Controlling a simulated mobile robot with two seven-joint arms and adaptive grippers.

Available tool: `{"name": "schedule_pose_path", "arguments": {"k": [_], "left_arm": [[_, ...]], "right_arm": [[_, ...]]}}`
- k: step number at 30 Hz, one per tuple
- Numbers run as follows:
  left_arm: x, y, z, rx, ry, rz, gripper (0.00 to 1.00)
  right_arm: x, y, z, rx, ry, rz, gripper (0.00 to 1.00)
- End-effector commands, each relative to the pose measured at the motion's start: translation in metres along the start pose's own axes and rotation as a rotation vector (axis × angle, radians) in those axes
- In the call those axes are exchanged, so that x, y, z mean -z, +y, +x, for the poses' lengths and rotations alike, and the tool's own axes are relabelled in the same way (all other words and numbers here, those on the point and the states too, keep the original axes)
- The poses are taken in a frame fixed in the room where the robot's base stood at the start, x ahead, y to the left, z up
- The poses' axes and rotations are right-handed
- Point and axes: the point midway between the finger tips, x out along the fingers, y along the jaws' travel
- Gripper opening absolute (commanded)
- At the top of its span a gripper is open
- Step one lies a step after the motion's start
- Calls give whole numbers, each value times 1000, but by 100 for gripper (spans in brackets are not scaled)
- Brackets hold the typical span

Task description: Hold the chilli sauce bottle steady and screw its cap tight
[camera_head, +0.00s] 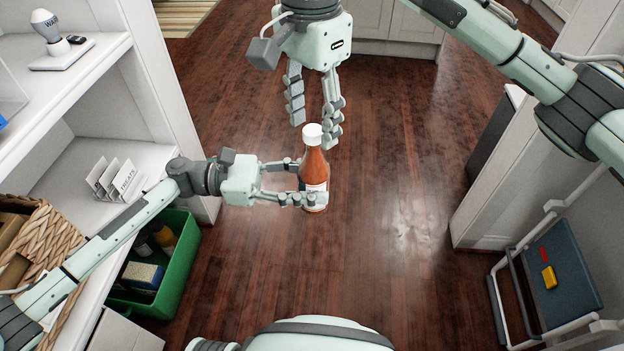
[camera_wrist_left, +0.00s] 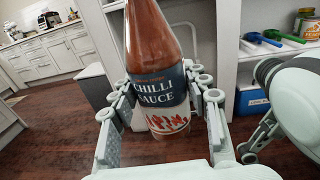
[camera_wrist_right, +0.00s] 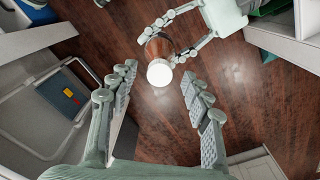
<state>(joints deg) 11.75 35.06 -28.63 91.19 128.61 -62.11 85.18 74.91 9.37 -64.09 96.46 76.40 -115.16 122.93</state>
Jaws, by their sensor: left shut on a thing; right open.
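The chilli sauce bottle (camera_head: 314,168) stands upright in mid-air, red-orange with a dark label and a white cap on its neck. My left gripper (camera_head: 308,183) is shut on the bottle's body. In the left wrist view the bottle (camera_wrist_left: 156,85) sits between the fingers of my left gripper (camera_wrist_left: 160,100), with its top out of frame. My right gripper (camera_head: 315,122) is open, pointing down above and around the level of the white cap (camera_head: 312,134). In the right wrist view the cap (camera_wrist_right: 159,73) lies ahead of my right gripper's (camera_wrist_right: 160,85) spread fingers, apart from them.
White shelves (camera_head: 100,55) stand on the left with a wicker basket (camera_head: 50,240) and small cards. A green crate (camera_head: 177,268) with items stands on the floor. A folded step stool (camera_head: 560,275) leans at the right. The wooden floor between is clear.

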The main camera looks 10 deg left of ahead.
Motion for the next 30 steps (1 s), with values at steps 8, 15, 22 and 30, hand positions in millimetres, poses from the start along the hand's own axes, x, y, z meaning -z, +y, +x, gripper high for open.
{"name": "schedule_pose_path", "arguments": {"k": [8,15,22,30], "left_arm": [[-2,0,0,0,-2,1,0],[-1,0,0,0,-2,1,0],[-1,0,0,0,-2,1,0],[-2,0,0,0,-2,1,0]], "right_arm": [[1,-1,-57,5,6,2,49],[1,0,-99,2,4,3,49],[0,0,-113,0,0,2,49],[0,0,-113,0,0,1,49]]}}
